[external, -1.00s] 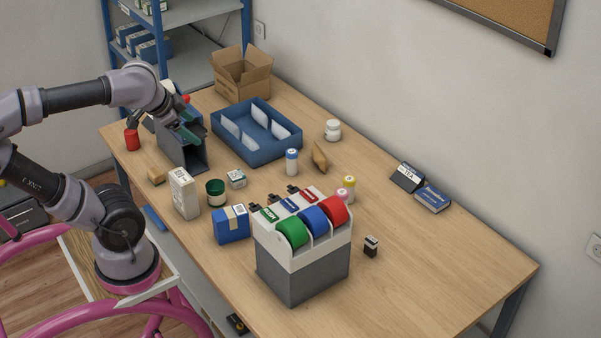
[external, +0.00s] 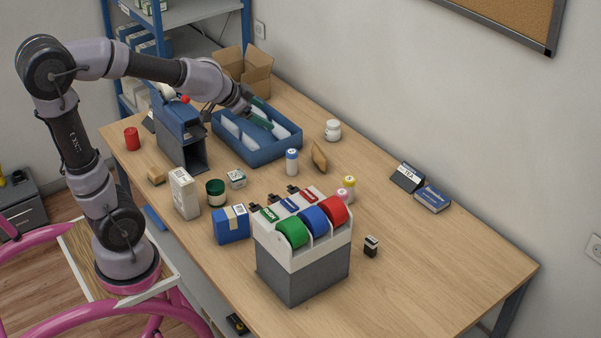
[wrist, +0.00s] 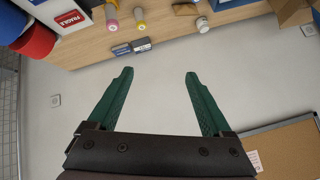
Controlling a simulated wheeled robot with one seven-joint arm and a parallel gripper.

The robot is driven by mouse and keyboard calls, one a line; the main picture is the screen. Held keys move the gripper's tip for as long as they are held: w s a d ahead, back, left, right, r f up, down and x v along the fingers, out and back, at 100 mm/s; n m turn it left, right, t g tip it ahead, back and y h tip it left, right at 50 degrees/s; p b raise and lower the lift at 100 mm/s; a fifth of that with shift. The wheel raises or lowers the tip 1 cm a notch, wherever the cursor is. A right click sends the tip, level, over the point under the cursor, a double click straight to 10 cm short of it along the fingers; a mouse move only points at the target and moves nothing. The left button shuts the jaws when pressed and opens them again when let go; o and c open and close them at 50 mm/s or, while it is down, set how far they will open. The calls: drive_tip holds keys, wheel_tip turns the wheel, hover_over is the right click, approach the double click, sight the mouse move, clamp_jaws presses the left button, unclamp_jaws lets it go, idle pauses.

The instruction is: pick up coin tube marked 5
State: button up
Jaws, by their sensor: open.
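Three small tubes stand on the counter: a white one with a blue top (external: 291,162), one with a yellow top (external: 348,188) and one with a pink top (external: 344,196). No number is readable on them, so I cannot tell which is marked 5. The pink tube (wrist: 112,18) and the yellow tube (wrist: 139,19) also show at the top of the wrist view. My gripper (external: 265,113) is open and empty, above the blue tray and away from the tubes. Its green fingers (wrist: 159,77) are spread wide in the wrist view, facing the wall.
The blue divided tray (external: 256,157) lies under my gripper, with a cardboard box (external: 241,75) behind. A tape dispenser (external: 302,270) with green, blue and red rolls stands in front of the pink and yellow tubes. A brown wedge (external: 319,157) is beside the blue-topped tube.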

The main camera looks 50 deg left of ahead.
drive_tip(key=w+d+f+t+h, duration=0.1)
drive_tip(key=w+f, duration=0.6)
drive_tip(key=w, duration=0.5)
drive_tip(key=t+h, duration=0.1)
drive_tip(key=t, duration=0.1)
hover_over(344, 181)
drive_tip(key=s+a, duration=0.1)
drive_tip(key=s, duration=0.4)
wheel_tip(344, 181, down, 13)
drive_tip(key=w+f, duration=0.1)
drive_tip(key=f, duration=0.3)
drive_tip(key=w+f+n, duration=0.1)
drive_tip(key=f, duration=0.3)
drive_tip(key=f+n+t+h, duration=0.1)
drive_tip(key=f, duration=0.3)
drive_tip(key=shift+w+d+f, duration=0.1)
drive_tip(key=shift+w+d, duration=0.15)
drive_tip(key=shift+w, duration=0.15)
drive_tip(key=x, duration=0.7)
drive_tip(key=shift+w, duration=0.2)
clamp_jaws()
